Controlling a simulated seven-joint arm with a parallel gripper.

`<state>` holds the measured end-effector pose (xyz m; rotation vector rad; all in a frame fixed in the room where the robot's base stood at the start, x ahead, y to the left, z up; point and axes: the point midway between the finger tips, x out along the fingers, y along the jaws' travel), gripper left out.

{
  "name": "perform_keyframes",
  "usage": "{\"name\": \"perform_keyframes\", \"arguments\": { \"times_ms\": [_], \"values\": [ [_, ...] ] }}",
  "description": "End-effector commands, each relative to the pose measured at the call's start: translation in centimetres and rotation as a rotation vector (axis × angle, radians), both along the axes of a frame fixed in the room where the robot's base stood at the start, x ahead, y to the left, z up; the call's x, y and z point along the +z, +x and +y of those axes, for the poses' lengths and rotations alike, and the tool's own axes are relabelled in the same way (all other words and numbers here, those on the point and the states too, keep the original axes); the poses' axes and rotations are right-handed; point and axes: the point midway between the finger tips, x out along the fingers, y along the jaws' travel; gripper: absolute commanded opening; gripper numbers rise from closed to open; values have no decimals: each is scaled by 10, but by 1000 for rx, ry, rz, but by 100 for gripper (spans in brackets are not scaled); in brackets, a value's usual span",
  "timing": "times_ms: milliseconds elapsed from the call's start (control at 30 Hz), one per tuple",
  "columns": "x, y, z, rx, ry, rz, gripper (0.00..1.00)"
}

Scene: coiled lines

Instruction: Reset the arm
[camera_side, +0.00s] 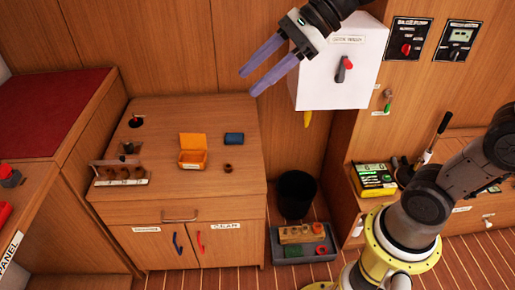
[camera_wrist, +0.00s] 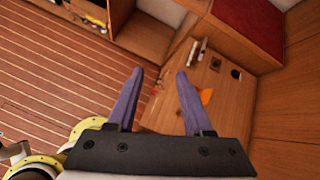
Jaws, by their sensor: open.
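My gripper (camera_side: 261,74) is raised high in the side view, in front of the wood wall and just left of the white wall box (camera_side: 335,85). Its two purple fingers are apart, and nothing is between them. In the wrist view the fingers of my gripper (camera_wrist: 159,75) also stand apart and empty. The wooden cabinet (camera_side: 195,205) lies below and to the left, well clear of the fingers. Its top also shows beyond the fingers in the wrist view (camera_wrist: 222,90).
On the cabinet are an open orange box (camera_side: 193,158), a dark blue cylinder (camera_side: 234,139), a small brown ring (camera_side: 227,168) and a rack (camera_side: 122,176). A black bin (camera_side: 296,192) and a grey tray (camera_side: 290,256) stand on the floor. A red-topped bench (camera_side: 50,115) is at left.

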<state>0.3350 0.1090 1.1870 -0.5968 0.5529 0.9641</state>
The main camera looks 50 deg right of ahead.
Motion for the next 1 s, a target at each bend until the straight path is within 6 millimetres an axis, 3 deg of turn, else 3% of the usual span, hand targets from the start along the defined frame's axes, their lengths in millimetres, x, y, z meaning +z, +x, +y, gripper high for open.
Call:
{"name": "perform_keyframes", "arguments": {
  "times_ms": [33,200,400,567,700,1000],
  "values": [
    [0,-27,-2,91,-114,-83,51],
    [-25,-104,-28,464,-569,-347,51],
    [-68,-158,-74,954,-1058,-518,51],
    [-95,-172,-102,1324,-1276,-536,51],
    [-97,-172,-110,1503,-1357,-570,51],
    [-96,-171,-110,1564,-1374,-596,51]
  ]
}}
